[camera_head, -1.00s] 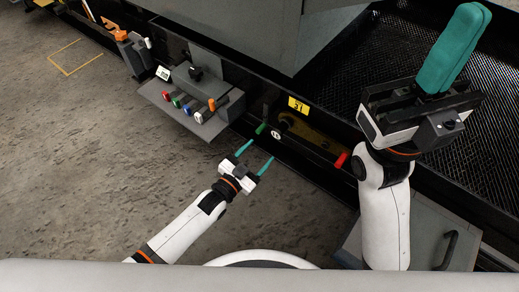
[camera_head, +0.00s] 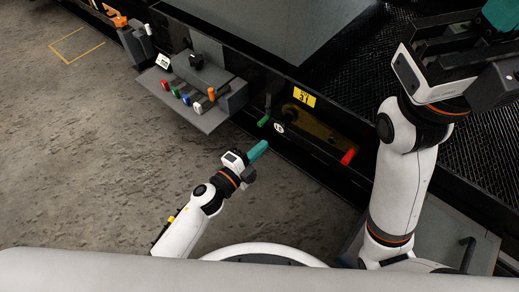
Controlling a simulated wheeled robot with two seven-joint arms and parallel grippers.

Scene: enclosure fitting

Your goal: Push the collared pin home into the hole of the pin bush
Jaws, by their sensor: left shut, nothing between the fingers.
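My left gripper (camera_head: 258,150) is shut and empty, its teal fingers together, held over the floor in front of the dark machine side. My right gripper (camera_head: 498,18) is at the upper right, partly cut off by the frame edge, so its jaw state does not show. The collared pin and the pin bush are too small to tell apart with certainty. Beyond my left gripper, the machine side has a dark recess with a brownish plate (camera_head: 318,127), a green handle (camera_head: 263,121), a round white tag (camera_head: 279,127) and a red handle (camera_head: 349,156).
A grey shelf (camera_head: 207,120) with several coloured-ended pieces sticks out from the machine at left. A yellow label (camera_head: 304,97) sits above the recess. A black mesh tray (camera_head: 465,150) lies at right.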

